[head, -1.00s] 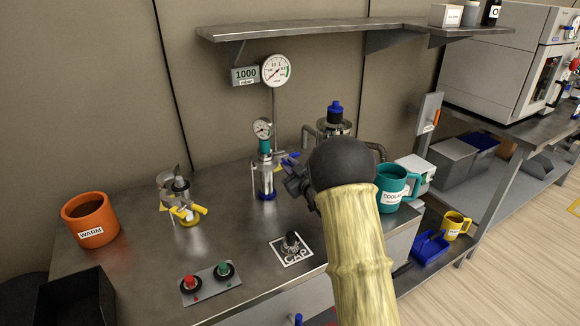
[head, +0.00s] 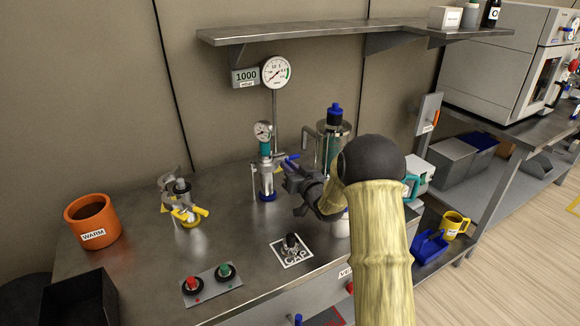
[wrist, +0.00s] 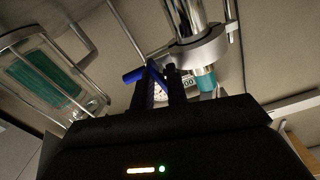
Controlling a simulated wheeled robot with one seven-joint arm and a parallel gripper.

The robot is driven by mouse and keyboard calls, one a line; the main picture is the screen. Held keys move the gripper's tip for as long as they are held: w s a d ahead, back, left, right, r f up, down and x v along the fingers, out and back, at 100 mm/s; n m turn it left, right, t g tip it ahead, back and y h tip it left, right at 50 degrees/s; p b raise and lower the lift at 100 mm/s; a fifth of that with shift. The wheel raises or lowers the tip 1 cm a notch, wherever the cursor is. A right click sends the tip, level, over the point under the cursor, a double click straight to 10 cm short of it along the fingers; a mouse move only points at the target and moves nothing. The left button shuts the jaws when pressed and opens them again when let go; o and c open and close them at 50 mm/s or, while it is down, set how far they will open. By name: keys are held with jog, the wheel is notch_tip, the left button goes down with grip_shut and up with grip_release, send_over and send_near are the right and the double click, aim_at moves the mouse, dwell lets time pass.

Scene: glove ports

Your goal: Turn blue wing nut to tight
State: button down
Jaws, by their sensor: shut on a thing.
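The blue wing nut (head: 291,158) is on the right side of the slim metal cylinder fitting (head: 265,175) with a teal band and a small gauge on top. My gripper (head: 287,165) is at the wing nut from the right, its fingers closed on it. In the wrist view, the blue wing (wrist: 133,76) sticks out to the left of my fingers (wrist: 163,85), beside the shiny cylinder and its clamp (wrist: 190,50). The fingers hide the middle of the nut, so its exact angle is hard to tell.
A larger glass vessel (head: 334,130) with a blue top stands just behind my gripper. A teal mug (head: 412,186) is partly hidden behind my arm.

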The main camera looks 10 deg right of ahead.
jog(key=shift+m, duration=0.9)
jog(key=shift+a, duration=0.1)
jog(key=c, duration=1.6)
grip_release()
jog(key=shift+c, duration=0.2)
jog(key=v, duration=0.7)
jog(key=shift+s, duration=0.2)
